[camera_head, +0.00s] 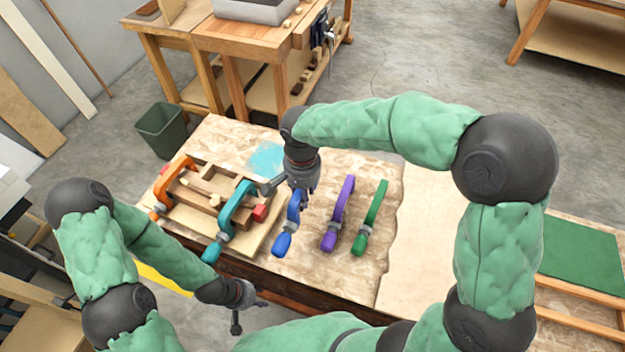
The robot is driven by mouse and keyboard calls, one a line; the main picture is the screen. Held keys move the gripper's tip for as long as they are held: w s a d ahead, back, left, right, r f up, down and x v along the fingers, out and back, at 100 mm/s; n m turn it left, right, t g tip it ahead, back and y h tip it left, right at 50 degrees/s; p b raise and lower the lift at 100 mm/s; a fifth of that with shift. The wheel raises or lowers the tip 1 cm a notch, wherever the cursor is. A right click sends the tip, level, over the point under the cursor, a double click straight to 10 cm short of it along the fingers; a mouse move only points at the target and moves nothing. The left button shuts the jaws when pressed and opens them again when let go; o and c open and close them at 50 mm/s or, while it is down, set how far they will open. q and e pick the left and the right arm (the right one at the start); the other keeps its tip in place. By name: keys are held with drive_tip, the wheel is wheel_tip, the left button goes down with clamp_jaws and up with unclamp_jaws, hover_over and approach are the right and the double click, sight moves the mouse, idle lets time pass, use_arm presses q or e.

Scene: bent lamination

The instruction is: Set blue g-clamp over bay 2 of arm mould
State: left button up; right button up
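The blue g-clamp (291,222) lies on the bench, right of the teal clamp. My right gripper (303,187) is directly over its far end; the hand hides that end, and I cannot tell whether the fingers grip it. The arm mould (207,186) is a wooden frame on a board at the bench's left. An orange clamp (170,178) sits over its left part and a teal clamp (232,210) over its right part; the stretch between them carries no clamp. My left gripper (248,308) is low at the bench's near edge, fingers spread, holding nothing visible.
A purple clamp (341,212) and a green clamp (371,217) lie right of the blue one. Red blocks (260,212) show at the mould's ends. A blue patch (266,158) marks the bench behind. The bench's right part (425,245) is bare.

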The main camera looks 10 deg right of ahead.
sight(297, 199)
drive_tip(key=s+a+r, duration=0.1)
drive_tip(key=s+a, duration=0.1)
drive_tip(key=shift+s+a+r+p, duration=0.1)
drive_tip(key=shift+s+r+p, duration=0.2)
drive_tip(key=shift+r+p, duration=0.1)
wheel_tip(297, 199, up, 6)
drive_tip(key=p, duration=0.4)
drive_tip(key=shift+s+p, duration=0.1)
drive_tip(key=shift+p, duration=0.2)
drive_tip(key=shift+f, duration=0.15)
